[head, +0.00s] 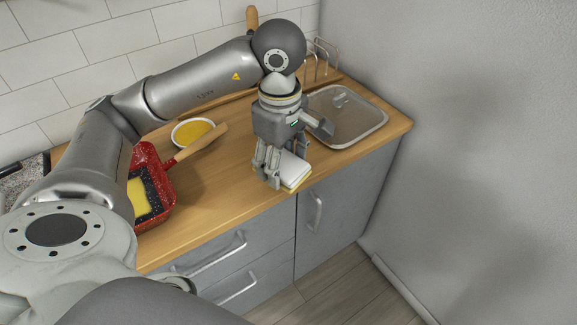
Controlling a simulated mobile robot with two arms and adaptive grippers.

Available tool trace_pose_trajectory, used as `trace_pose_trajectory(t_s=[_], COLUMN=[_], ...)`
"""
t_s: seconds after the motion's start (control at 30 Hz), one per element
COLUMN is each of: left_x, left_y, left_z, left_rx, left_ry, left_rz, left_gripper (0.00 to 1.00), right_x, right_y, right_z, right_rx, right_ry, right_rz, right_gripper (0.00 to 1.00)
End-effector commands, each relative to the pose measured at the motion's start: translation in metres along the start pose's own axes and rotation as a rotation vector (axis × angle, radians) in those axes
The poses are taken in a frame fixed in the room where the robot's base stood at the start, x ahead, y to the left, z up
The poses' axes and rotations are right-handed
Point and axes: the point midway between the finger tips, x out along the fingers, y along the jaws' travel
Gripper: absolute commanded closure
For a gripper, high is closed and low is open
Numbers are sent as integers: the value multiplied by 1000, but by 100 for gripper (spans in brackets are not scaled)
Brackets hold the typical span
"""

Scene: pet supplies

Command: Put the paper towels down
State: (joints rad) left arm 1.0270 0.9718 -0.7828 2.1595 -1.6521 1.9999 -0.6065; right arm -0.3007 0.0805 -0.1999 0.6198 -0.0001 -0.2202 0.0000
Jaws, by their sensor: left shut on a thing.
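The paper towels (294,169) show as a small white, flat stack with a yellowish edge. They are low over or on the wooden counter, close to its front edge. My left gripper (272,174) points down and is shut on the stack at its left side. The fingers hide part of the stack, and I cannot tell whether it touches the counter. My right gripper is not in view.
A bowl of yellow food (192,131) and a red pan (152,211) with a wooden handle stand left. A grey wall (480,130) bounds the right.

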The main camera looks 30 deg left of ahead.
Motion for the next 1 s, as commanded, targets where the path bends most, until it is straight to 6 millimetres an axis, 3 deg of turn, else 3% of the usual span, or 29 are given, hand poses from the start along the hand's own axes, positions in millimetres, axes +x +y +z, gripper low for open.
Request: trace_pose_trajectory(t_s=[0.23, 0.57, 0.8, 1.0], left_x=[6, 34, 76, 91], left_y=[13, 71, 102, 113], left_z=[-12, -50, -70, -76], left_rx=[-94, -93, -89, -87], left_ry=[-4, -3, -2, -2], left_rz=[-4, -4, -5, -1], left_gripper=[61, 61, 61, 61], right_x=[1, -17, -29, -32], right_y=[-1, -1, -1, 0], right_z=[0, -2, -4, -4], right_rx=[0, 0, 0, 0], right_ry=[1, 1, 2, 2], right_rz=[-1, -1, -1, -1], right_gripper=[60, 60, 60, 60])
